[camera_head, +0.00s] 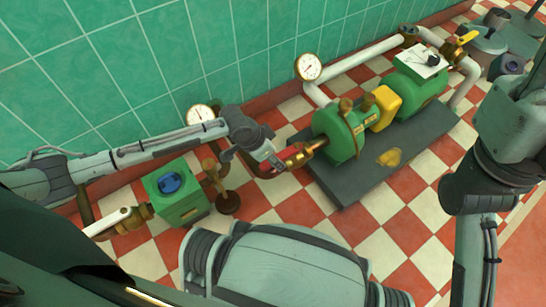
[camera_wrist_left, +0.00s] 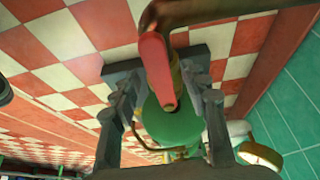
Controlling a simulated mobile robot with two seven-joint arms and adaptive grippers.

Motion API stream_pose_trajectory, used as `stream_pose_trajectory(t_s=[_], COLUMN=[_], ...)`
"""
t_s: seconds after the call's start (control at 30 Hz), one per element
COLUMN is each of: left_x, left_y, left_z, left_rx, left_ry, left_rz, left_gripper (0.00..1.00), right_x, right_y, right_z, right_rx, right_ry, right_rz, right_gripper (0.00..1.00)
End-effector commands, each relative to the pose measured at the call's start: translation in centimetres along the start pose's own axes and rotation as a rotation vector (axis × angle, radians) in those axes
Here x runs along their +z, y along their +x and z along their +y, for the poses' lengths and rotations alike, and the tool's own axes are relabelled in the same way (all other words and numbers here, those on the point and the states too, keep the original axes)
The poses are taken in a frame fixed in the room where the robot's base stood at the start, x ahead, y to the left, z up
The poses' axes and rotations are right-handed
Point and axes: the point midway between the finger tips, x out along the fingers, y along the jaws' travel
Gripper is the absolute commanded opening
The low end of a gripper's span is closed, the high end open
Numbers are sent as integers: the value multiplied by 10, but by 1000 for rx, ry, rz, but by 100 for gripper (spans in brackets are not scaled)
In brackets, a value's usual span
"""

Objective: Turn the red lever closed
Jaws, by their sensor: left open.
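The red lever (camera_wrist_left: 157,70) lies lengthwise between the two spread fingers of my left gripper in the left wrist view. My left gripper (camera_wrist_left: 165,105) is open, with a finger on each side of the lever and gaps showing. In the head view my left gripper (camera_head: 270,160) reaches in from the left to the brass valve (camera_head: 298,156) on the pipe beside the green pump (camera_head: 341,131). There the gripper hides most of the lever. My right arm comes down at the right, and its gripper is out of view.
The pump stands on a dark base plate (camera_head: 345,188). A green box with a blue knob (camera_head: 170,183) stands at the left. Pressure gauges (camera_head: 309,66) and white pipes run along the green tiled wall. A yellow-handled valve (camera_head: 466,38) is at the far right.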

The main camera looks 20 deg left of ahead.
Motion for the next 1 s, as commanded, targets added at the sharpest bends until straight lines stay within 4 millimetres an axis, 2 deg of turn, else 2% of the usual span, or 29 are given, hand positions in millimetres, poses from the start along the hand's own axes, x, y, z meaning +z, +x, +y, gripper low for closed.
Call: stream_pose_trajectory(t_s=[0.23, 0.6, 1.0], left_x=[0, 0, -1], left_y=[0, 0, -1], left_z=[0, 0, 1], left_rx=[0, 0, -2], left_ry=[0, 0, -7], left_rz=[1, 0, 0], left_gripper=[45, 0, 0], right_x=[0, 0, -1], right_y=[0, 0, 3], right_z=[0, 0, 0], right_rx=[-1, -1, -1], right_ry=[0, -1, -1], right_rz=[0, 0, 2], right_gripper=[40, 40, 40])
